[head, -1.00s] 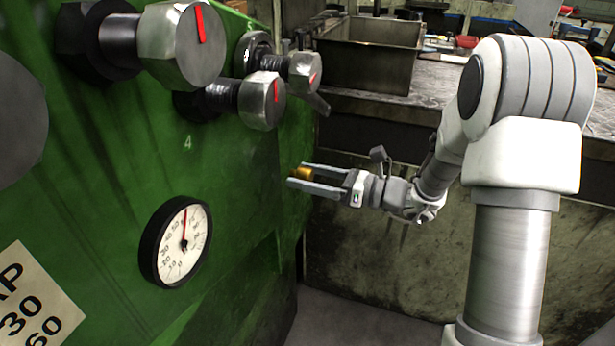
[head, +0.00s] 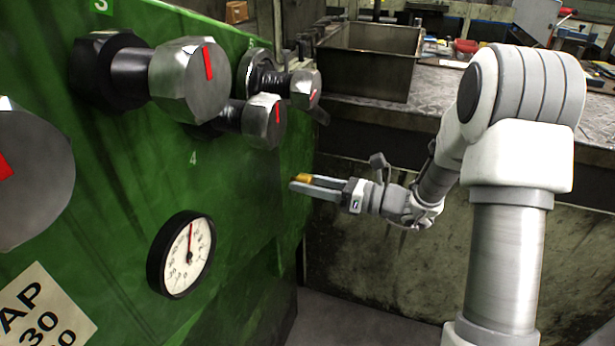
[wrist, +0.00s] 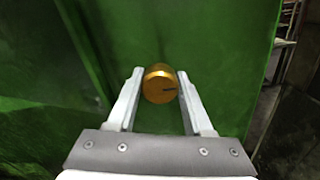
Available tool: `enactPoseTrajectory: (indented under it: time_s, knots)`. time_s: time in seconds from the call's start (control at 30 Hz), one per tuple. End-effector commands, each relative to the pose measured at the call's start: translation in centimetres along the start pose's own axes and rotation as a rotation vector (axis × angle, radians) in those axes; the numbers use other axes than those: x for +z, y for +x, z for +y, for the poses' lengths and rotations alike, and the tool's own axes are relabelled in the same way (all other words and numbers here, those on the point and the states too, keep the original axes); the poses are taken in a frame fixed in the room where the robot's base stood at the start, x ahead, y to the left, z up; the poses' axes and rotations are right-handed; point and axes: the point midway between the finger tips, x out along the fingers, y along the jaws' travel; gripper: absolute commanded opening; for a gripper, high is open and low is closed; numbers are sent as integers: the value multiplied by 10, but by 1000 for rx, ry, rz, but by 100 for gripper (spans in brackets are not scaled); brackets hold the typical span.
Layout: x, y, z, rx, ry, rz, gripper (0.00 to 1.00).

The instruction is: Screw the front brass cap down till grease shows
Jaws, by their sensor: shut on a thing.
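The brass cap (wrist: 160,84) sits against the green machine face in the wrist view, with a dark mark on its round end pointing right. It also shows as a small gold piece (head: 303,177) in the head view. My gripper (wrist: 160,82) has a finger on each side of the cap and is shut on it; it shows in the head view (head: 300,183) too. I see no grease around the cap; its base is partly hidden.
The green machine panel (head: 140,190) carries several large steel bolt heads with red marks, such as one bolt (head: 190,82) at upper left. A dial gauge (head: 187,255) sits lower down. A metal bin (head: 370,60) stands on the bench (head: 450,95) behind.

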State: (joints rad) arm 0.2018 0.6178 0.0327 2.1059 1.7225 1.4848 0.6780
Motion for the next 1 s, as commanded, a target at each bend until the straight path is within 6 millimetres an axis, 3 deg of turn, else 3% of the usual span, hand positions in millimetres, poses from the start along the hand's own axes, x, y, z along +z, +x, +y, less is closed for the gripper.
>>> enactPoseTrajectory:
  time_s: [0.23,1.0]
  knots:
    - [8,-1,2,-2,201,1,0]
    - [4,-1,0,-1,927,0,0]
